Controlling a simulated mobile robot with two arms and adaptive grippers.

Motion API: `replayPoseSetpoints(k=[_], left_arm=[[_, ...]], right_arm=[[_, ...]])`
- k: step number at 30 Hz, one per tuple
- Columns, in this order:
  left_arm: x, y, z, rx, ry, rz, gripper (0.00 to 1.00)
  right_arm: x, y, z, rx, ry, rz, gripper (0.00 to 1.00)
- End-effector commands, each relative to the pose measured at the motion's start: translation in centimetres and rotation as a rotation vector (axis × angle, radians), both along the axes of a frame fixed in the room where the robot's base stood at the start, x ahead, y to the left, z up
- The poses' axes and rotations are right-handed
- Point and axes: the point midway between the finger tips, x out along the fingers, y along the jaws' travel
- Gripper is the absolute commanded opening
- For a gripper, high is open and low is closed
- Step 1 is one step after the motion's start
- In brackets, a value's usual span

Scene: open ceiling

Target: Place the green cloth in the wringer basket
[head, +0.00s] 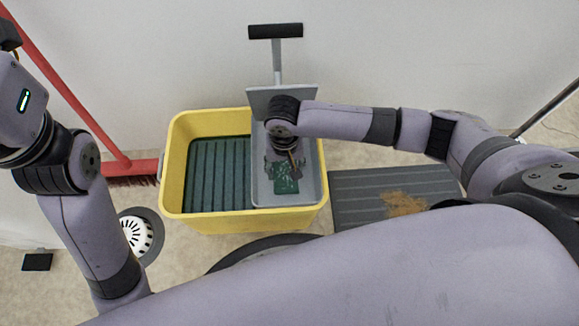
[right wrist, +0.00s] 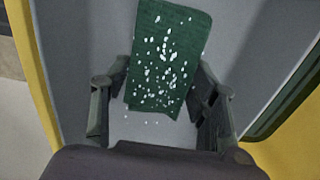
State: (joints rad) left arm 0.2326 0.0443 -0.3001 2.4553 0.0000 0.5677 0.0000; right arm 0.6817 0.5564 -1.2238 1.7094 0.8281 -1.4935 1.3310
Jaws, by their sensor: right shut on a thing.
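The green cloth (head: 286,185), speckled with white, hangs in the grey wringer basket (head: 306,192) in the head view. My right gripper (head: 283,158) is over the basket, pointing down. In the right wrist view the cloth (right wrist: 166,55) lies between the two fingers of my right gripper (right wrist: 157,96), which is shut on it. The grey basket floor (right wrist: 235,35) shows behind the cloth. I cannot tell whether the cloth touches that floor. My left arm is at the left edge of the head view; its fingers are out of the picture.
The wringer sits in the right part of a yellow bucket (head: 243,222); its T-handle (head: 276,31) rises behind. A red broom (head: 130,170) leans at the left by a floor drain (head: 137,234). A grey mat (head: 365,188) with a brown stain lies to the right. A wall stands behind.

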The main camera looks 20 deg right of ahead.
Motion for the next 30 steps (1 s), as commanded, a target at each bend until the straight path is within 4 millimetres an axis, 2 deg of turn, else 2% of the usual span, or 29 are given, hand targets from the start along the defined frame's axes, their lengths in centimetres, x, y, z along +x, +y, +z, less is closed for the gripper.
replayPoseSetpoints(k=[14, 15, 24, 30], left_arm=[[-0.21, -0.03, 0.38, 0.001, -0.012, 0.0, 0.4], [-0.14, -0.03, 0.26, 0.001, -0.008, 0.0, 0.4], [-0.09, -0.05, 0.15, 0.001, -0.006, 0.001, 0.4], [-0.09, -0.05, 0.15, 0.001, -0.006, 0.0, 0.4]], right_arm=[[-0.13, 0.26, -0.25, -0.001, 0.001, 0.0, 0.32], [-0.12, 0.24, -0.36, -0.001, 0.001, 0.0, 0.55], [-0.1, 0.22, -0.38, -0.001, 0.0, 0.0, 0.74], [-0.09, 0.21, -0.37, -0.001, 0.0, 0.001, 0.74]])
